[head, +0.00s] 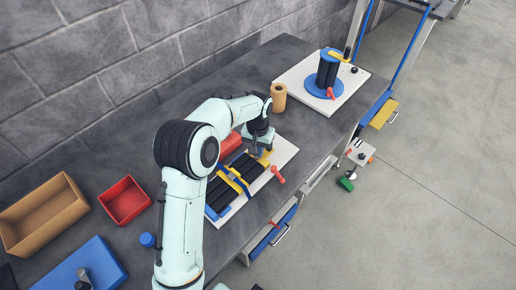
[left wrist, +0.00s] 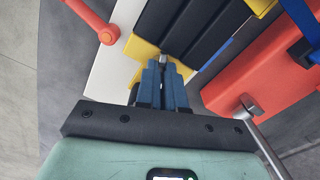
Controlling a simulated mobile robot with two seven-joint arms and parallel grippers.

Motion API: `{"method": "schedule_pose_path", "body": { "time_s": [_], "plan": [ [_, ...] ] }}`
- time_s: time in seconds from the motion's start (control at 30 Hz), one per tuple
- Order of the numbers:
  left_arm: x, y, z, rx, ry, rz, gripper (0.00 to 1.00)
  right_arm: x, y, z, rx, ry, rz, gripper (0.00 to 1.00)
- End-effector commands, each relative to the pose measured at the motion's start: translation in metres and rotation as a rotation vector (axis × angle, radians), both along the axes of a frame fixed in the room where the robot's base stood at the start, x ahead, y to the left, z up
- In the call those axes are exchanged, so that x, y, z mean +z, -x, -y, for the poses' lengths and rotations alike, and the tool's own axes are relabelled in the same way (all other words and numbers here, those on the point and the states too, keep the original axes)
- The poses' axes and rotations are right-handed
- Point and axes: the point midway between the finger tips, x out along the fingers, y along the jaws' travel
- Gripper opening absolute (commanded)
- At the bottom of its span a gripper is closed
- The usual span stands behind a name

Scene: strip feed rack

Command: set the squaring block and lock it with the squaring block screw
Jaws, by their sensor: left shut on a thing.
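My left gripper (head: 262,150) reaches down over the far end of the white strip feed board (head: 285,150). In the left wrist view its blue fingers (left wrist: 163,72) are shut on a small grey metal piece, which looks like the squaring block screw (left wrist: 166,59). The fingertips are at a yellow block (left wrist: 143,50), seemingly the squaring block, at the end of the dark strips (left wrist: 200,30). The yellow block also shows in the head view (head: 266,158), partly hidden by the gripper. I cannot tell how deep the screw sits. My right gripper is not in view.
A red lever (head: 277,174) sticks out at the board's front edge. A red block (left wrist: 260,70) stands close beside the strips. A tan cylinder (head: 279,97) and another white board (head: 295,77) stand beyond. A red bin (head: 124,201) and wooden box (head: 42,215) are at left.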

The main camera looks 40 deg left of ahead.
Motion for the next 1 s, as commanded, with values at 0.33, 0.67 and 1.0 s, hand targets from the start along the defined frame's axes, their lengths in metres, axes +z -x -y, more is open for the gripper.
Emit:
{"method": "schedule_pose_path", "body": {
  "time_s": [0.33, 0.67, 1.0],
  "plan": [
    [0.002, -0.0009, -0.0008, 0.118, -0.002, 0.005, 0.0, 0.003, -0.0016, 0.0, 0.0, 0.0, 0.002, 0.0],
    [0.0018, -0.0009, -0.0008, 0.134, -0.002, 0.005, 0.0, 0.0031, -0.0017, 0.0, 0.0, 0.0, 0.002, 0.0],
    [0.0013, -0.0007, -0.0005, 0.132, -0.001, 0.004, 0.34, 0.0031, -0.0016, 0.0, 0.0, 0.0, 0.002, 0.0]
  ]
}}
